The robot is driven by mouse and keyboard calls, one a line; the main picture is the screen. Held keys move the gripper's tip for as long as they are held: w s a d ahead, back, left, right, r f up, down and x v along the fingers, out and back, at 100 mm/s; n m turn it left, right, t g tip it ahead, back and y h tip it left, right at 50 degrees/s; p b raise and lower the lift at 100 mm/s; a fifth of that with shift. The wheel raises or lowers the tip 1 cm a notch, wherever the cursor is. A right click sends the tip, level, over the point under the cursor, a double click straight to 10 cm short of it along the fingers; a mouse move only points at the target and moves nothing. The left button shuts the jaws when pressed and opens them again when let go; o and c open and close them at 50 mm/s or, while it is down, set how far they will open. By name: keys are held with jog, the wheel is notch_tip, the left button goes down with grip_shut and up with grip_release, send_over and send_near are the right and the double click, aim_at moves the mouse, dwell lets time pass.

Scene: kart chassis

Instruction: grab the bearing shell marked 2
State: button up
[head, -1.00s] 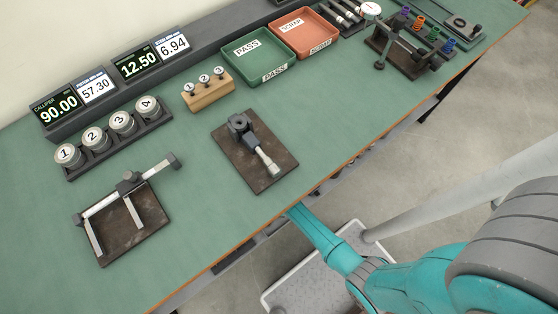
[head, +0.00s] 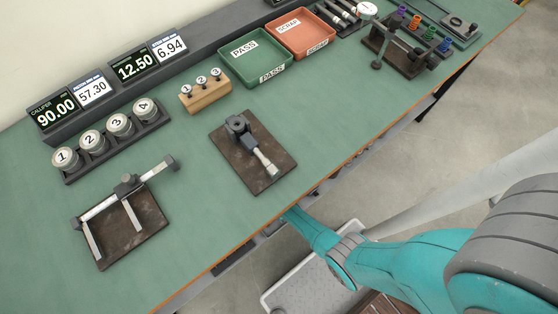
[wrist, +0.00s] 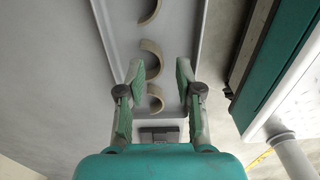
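Three curved tan half-rings, which look like bearing shells, lie in a line on a pale grey surface in the wrist view: a far one (wrist: 150,12), a middle one (wrist: 152,60) and a near one (wrist: 156,98). I can read no number on any of them, so I cannot tell which is marked 2. My gripper (wrist: 160,68) is open and empty, its fingers appearing either side of the middle and near shells. Its height above them is unclear. In the head view my gripper is hidden.
The bench holds a rack (head: 117,139) of round parts numbered 1 to 4, a wooden block (head: 206,96) with numbered pins, a green PASS tray (head: 279,75) and a red SCRAP tray (head: 326,51). A grey platform (head: 283,292) stands on the floor beside the bench.

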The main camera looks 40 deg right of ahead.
jog(key=shift+f, duration=0.95)
grip_shut()
jog(key=shift+r, duration=0.25)
